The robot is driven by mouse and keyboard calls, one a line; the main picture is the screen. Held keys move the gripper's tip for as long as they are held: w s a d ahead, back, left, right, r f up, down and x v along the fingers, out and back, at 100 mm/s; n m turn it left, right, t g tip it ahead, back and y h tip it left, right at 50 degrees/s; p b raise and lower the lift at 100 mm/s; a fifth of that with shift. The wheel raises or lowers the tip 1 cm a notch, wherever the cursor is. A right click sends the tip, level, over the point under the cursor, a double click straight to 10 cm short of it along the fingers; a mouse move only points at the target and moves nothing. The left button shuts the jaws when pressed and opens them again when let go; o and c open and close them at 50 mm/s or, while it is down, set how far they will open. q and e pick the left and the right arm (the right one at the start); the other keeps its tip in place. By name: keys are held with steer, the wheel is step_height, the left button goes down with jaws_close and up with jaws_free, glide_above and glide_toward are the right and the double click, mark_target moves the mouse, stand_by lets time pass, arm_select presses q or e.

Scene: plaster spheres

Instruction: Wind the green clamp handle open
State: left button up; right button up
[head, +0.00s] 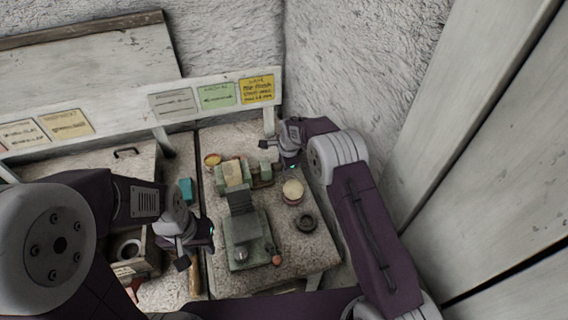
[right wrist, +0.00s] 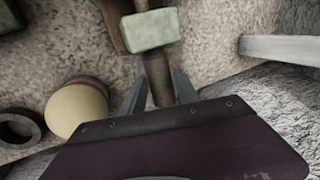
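A pale green clamp (head: 230,172) stands toward the back of the stone-like worktop. In the right wrist view a green block (right wrist: 151,30) sits on a brown shaft (right wrist: 158,78). My right gripper (head: 277,155) is above and behind the clamp's right end. Its two fingers (right wrist: 157,92) are spread on either side of the shaft, with gaps showing. My left gripper (head: 195,245) hangs left of the green press, its fingers apart and nothing seen between them.
A green press (head: 243,229) with a red knob (head: 277,261) stands in front of the clamp. A pale plaster sphere (head: 292,188) and a dark ring (head: 305,222) lie to the right. A teal block (head: 185,190) and a yellow-filled bowl (head: 212,160) are left. Walls rise close behind and right.

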jaws_close()
steer(key=t+b, duration=0.1)
steer(key=b, duration=0.1)
steer(key=f+t+b, duration=0.1)
steer(key=b, duration=0.2)
steer(key=shift+s+y+b, duration=0.1)
steer(key=shift+y+b, duration=0.2)
steer(key=shift+b, duration=0.05)
steer(key=shift+r+t, duration=0.2)
steer(key=shift+t, duration=0.1)
steer(key=shift+r, duration=0.25)
steer(key=o, duration=0.6)
jaws_free()
steer(key=shift+c, duration=0.2)
steer(key=shift+s, duration=0.1)
steer(key=v, duration=0.9)
steer(key=shift+b, duration=0.45)
